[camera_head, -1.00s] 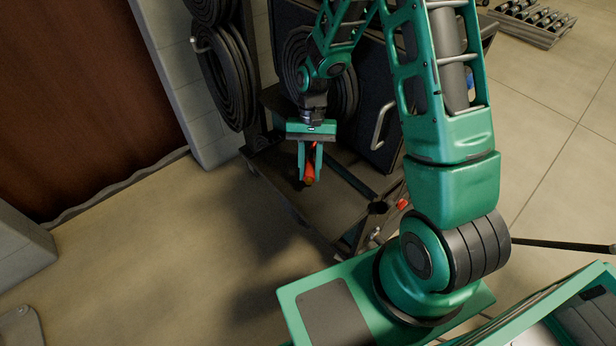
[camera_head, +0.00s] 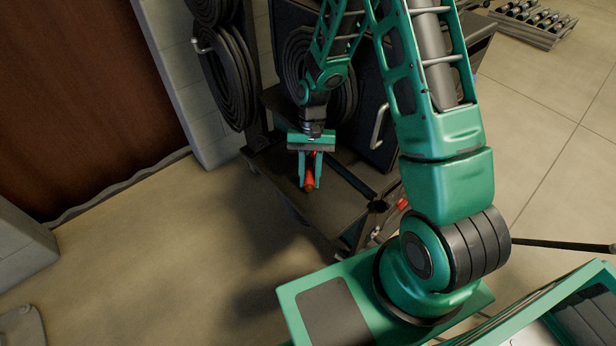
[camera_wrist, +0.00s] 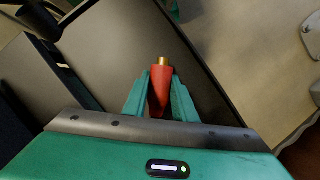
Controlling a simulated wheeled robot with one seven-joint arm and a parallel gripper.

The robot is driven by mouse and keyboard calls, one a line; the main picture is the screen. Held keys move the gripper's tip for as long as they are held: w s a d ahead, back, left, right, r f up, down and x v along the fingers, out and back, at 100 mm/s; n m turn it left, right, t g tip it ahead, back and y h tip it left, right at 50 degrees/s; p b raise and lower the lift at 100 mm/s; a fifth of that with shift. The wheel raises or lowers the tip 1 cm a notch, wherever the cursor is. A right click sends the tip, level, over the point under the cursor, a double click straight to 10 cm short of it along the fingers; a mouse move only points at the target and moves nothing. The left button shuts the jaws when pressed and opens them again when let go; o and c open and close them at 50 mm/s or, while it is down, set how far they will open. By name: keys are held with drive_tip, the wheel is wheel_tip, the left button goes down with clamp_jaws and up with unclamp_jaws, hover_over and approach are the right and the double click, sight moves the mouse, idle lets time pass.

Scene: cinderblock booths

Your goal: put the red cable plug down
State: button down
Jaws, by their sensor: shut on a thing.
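The red cable plug (camera_wrist: 160,92) has a red body and a brass-coloured tip. In the wrist view it sits between the two green fingers of my gripper (camera_wrist: 159,97), which is shut on it. In the head view the plug (camera_head: 309,179) shows between the fingers of my gripper (camera_head: 309,184), pointing toward the camera. Below it is the dark top of a low cart or bench (camera_head: 277,178). I cannot tell whether the plug touches that surface.
Black cable coils (camera_head: 228,85) hang at the back left. A dark case with a metal handle (camera_head: 378,125) stands behind the gripper. Another red piece (camera_head: 402,203) lies near the cart's right corner. Tan floor (camera_head: 150,260) lies open at the left.

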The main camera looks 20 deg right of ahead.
drive_tip(key=shift+s+f, duration=0.35)
drive_tip(key=c, duration=1.5)
unclamp_jaws()
drive_tip(key=shift+o, duration=0.3)
drive_tip(key=shift+d+f, duration=0.1)
drive_tip(key=shift+d, duration=0.1)
drive_tip(key=shift+w+d+r, duration=0.15)
drive_tip(key=shift+w+r, duration=0.45)
drive_tip(key=shift+w+d+r, duration=0.15)
drive_tip(key=shift+w+r, duration=0.4)
drive_tip(key=shift+r, duration=0.05)
drive_tip(key=v, duration=0.8)
drive_tip(key=shift+s+a+r, duration=0.25)
drive_tip(key=shift+r, duration=0.15)
drive_tip(key=shift+v, duration=0.85)
